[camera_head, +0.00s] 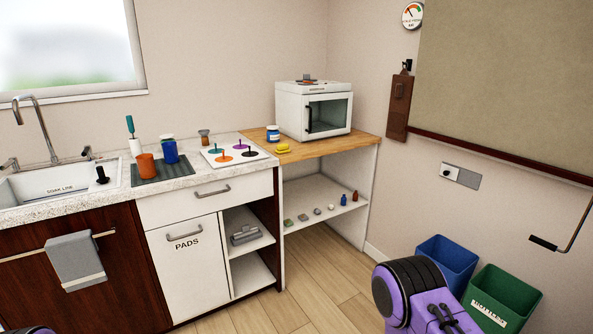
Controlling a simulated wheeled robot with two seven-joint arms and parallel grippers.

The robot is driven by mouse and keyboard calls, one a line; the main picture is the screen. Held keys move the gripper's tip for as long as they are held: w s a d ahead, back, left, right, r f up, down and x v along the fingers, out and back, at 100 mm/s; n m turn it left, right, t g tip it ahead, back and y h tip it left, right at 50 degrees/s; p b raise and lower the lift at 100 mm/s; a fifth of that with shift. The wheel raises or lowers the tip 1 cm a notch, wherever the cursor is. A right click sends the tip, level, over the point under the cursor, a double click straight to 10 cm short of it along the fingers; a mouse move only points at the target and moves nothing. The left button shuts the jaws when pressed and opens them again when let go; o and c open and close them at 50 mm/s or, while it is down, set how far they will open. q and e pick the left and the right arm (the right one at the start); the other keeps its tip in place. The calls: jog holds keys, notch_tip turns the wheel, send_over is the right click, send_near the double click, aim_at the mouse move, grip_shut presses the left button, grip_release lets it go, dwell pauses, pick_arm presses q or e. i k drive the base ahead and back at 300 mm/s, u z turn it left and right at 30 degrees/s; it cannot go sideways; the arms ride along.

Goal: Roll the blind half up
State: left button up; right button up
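A large olive-beige panel, which looks like the blind (510,70), covers the upper part of the right wall. Its dark brown bottom bar (500,155) slants down to the right edge of the view, and its top and right side are out of view. A thin crank-like rod with a dark grip (543,243) hangs at the right edge below the bar. A round dial (412,15) with a needle is on the wall left of the panel. Neither gripper shows; a purple and black part of my arm is at the bottom right.
A blue bin (447,262) and a green bin (500,298) stand below the panel. A switch plate (460,175) and a hanging brown clipboard (399,100) are on the wall. A white oven (314,110) sits on the wooden counter. Bare floor lies in the middle.

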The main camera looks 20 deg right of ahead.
aim_at(510, 80)
jog(key=z, duration=0.35)
jog(key=i, duration=1.5)
jog(key=z, duration=1.5)
jog(key=i, duration=1.1)
jog(key=z, duration=1.05)
